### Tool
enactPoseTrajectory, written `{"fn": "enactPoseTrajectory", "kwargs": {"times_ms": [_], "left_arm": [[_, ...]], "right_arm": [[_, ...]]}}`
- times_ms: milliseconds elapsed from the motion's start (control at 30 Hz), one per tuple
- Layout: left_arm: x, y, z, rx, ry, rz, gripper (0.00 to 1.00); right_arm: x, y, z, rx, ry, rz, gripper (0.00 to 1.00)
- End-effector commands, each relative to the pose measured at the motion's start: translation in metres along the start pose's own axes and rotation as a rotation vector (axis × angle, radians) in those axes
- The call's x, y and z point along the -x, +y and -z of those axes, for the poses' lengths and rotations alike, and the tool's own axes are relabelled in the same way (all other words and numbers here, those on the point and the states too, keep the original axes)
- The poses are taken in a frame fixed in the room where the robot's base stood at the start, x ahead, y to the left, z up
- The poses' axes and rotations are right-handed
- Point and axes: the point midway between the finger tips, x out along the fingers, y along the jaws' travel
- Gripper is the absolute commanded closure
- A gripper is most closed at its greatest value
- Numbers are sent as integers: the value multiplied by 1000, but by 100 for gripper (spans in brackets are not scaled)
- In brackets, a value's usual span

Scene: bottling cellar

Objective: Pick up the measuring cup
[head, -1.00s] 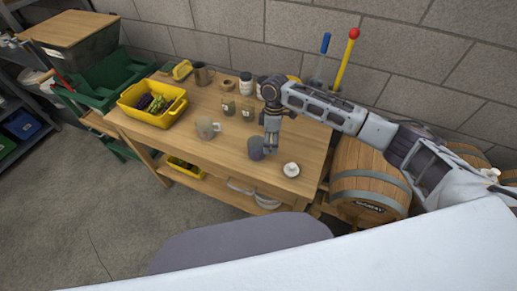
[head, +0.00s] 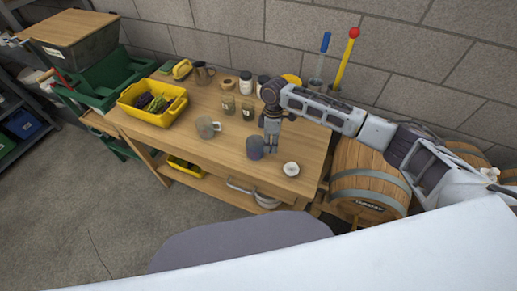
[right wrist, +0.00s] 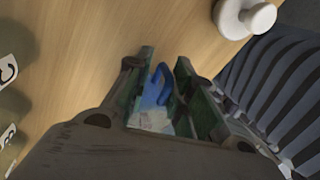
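My right gripper (head: 271,148) points down just to the right of this cup. In the right wrist view the two fingers of my right gripper (right wrist: 168,85) are apart. A blue curved handle (right wrist: 162,84) and a pale surface (right wrist: 152,119) show between them. I cannot tell whether the fingers touch the handle. My left gripper is not in view.
A white knobbed lid (head: 290,169) lies right of the gripper. A grey mug (head: 207,127), labelled jars (head: 229,106) and a metal jug (head: 203,74) stand farther left and back. A yellow crate (head: 153,116) is at the left. A barrel (head: 368,185) stands beyond the bench's right end.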

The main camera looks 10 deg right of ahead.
Motion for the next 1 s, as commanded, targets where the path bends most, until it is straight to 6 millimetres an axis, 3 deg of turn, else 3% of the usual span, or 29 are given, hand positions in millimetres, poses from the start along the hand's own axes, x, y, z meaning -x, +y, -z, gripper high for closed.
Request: {"fn": "enactPoseTrajectory", "kwargs": {"times_ms": [33,133,633,1000], "left_arm": [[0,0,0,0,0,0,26],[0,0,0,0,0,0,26],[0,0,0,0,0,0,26],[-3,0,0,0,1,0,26]], "right_arm": [[0,0,0,0,0,0,87],[0,0,0,0,0,0,100],[3,0,0,0,0,0,100],[40,-7,1,1,3,-1,100]]}}
